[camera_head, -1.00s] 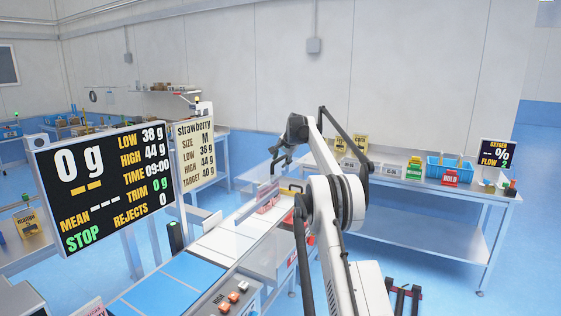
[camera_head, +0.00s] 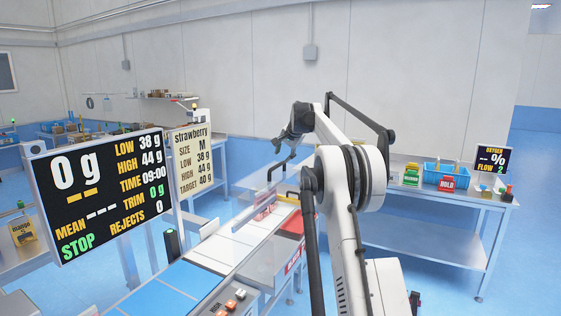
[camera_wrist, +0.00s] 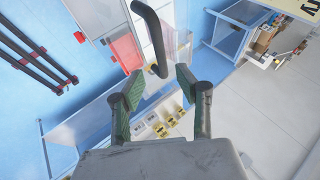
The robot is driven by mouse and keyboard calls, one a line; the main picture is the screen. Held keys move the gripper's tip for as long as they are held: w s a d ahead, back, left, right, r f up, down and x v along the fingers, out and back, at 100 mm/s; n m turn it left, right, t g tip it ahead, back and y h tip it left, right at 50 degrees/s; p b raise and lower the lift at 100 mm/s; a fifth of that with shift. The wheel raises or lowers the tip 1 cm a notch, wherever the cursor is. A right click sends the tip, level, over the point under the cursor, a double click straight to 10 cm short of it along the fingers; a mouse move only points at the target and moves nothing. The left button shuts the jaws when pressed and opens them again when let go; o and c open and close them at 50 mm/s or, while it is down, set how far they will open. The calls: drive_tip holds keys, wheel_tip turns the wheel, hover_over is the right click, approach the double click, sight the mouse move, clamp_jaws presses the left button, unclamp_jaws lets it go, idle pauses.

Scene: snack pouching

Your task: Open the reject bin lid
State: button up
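The red bin (camera_head: 293,223), apparently the reject bin, stands at the right side of the conveyor. A red-and-white label (camera_head: 293,261) is on its front. My arm hides part of the bin, and I cannot make out its lid clearly. In the wrist view red parts of it (camera_wrist: 127,52) show at upper left, beyond the fingers. My gripper (camera_wrist: 160,87) is open, with nothing between its fingers. In the head view my gripper (camera_head: 283,143) hangs above the far end of the conveyor, apart from the bin. A dark curved bar (camera_wrist: 151,38) shows just ahead of the fingers.
The conveyor (camera_head: 165,290) runs below, with clear panels beside it. A large display (camera_head: 100,190) and a strawberry sign (camera_head: 193,158) stand at left. A back table at right holds a blue crate (camera_head: 446,174) and a red HOLD sign (camera_head: 447,184). The floor at right is clear.

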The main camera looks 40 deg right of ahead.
drive_tip(key=shift+v, duration=1.3)
drive_tip(key=s+a+n+b, duration=0.2)
drive_tip(key=s+a, duration=0.5)
drive_tip(key=a, duration=0.4)
drive_tip(key=s+a+f+n+y+b, duration=0.1)
drive_tip(key=s+a+n+b, duration=0.2)
drive_tip(key=s+a, duration=0.55)
drive_tip(key=s+a+n+b, duration=0.2)
drive_tip(key=s+a, duration=0.3)
drive_tip(key=a, duration=0.9)
drive_tip(key=s+a+f+n+b, duration=0.2)
drive_tip(key=s+a+f, duration=0.3)
drive_tip(key=s+f, duration=0.3)
drive_tip(key=s+a+f+n+b, duration=0.2)
drive_tip(key=s+a+f, duration=0.3)
drive_tip(key=s+f, duration=0.4)
drive_tip(key=s+a+f+n+b, duration=0.2)
drive_tip(key=s+a+f, duration=0.3)
drive_tip(key=s, duration=0.8)
wheel_tip(320, 180, down, 3)
drive_tip(key=shift+a+f+n+g+y, duration=0.3)
drive_tip(key=shift+a+n, duration=0.1)
drive_tip(key=shift+n, duration=0.2)
